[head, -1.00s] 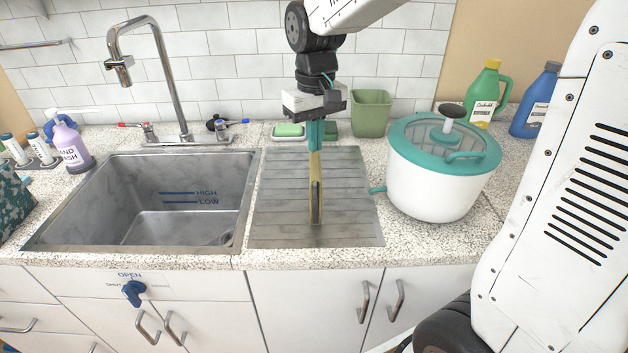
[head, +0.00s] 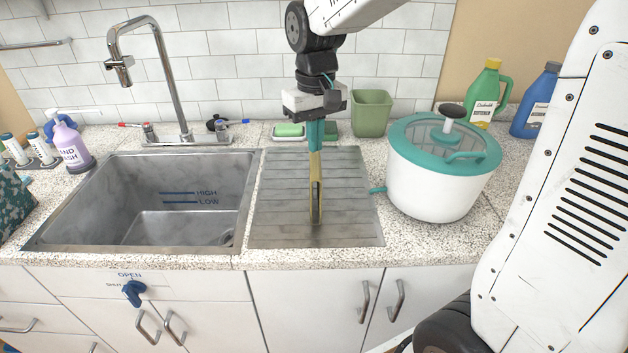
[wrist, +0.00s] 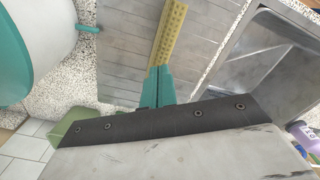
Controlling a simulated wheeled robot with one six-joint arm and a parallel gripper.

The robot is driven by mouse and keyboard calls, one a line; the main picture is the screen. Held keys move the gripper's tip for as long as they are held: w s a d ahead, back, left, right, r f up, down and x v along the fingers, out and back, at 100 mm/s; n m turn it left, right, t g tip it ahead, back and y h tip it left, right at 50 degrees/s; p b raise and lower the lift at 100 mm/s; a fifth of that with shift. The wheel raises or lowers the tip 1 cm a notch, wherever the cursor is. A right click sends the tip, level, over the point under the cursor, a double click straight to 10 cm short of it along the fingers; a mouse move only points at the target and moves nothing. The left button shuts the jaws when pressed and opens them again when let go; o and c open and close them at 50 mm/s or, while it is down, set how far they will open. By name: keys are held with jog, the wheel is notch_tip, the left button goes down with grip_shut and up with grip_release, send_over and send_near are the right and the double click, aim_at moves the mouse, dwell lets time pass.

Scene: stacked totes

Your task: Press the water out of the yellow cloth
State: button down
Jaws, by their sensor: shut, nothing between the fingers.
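My gripper (head: 316,215) points straight down over the ribbed steel drainboard (head: 278,205). Its fingers are teal above and long, yellow and slotted below; they are shut with nothing between them. I cannot tell whether their tips touch the metal. In the wrist view the yellow fingers (wrist: 169,35) run to the top edge. I see no separate yellow cloth in either view. A white spinner tub (head: 430,190) with a teal lid (head: 400,140) and a black-topped knob (head: 452,110) stands right of the drainboard. Its inside is hidden from me.
The sink (head: 90,205) at left looks empty, under a tall chrome faucet (head: 180,90). A green bin (head: 371,115), a soap dish (head: 289,131), a green bottle (head: 489,95) and a blue bottle (head: 538,100) stand behind. A purple hand wash bottle (head: 70,145) is at far left.

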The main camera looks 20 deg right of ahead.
jog(key=shift+f, duration=0.8)
jog(key=shift+s+f, duration=0.15)
jog(key=shift+f, duration=0.15)
dwell(1.3)
notch_tip(320, 180, up, 8)
jog(key=shift+r, duration=0.2)
dwell(0.8)
dwell(0.3)
jog(key=s+d+f, duration=0.1)
jog(key=s+f, duration=0.1)
jog(key=s, duration=1)
jog(key=s+d+f+m+t, duration=0.1)
jog(key=s+d, duration=0.1)
jog(key=s, duration=0.9)
jog(key=shift+s+f, duration=0.35)
jog(key=shift+d, duration=0.1)
